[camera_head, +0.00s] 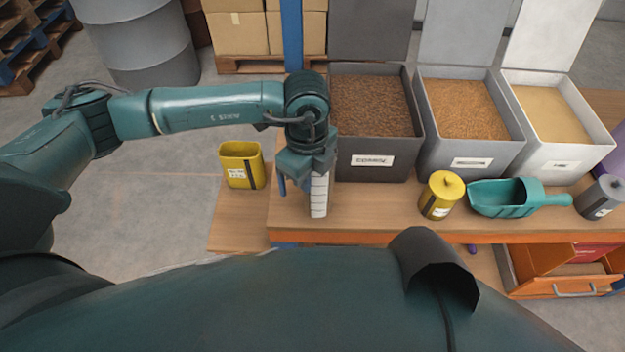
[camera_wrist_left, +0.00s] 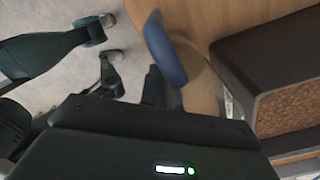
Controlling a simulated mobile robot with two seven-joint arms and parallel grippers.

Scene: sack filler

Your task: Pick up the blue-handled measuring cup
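My left gripper (camera_head: 305,195) points down over the left part of the table, beside the dark grey bin. A narrow blue bit (camera_head: 282,185) also shows left of the gripper in the head view. The rest of the cup is hidden or cannot be made out. My right gripper is not in view.
Dark grey (camera_head: 375,165), grey (camera_head: 470,155) and white (camera_head: 548,165) bins of grain stand along the table (camera_head: 375,210). A yellow container (camera_head: 240,165) is at the left. A yellow canister (camera_head: 441,195), a teal scoop (camera_head: 510,198) and a grey canister (camera_head: 600,197) stand in front.

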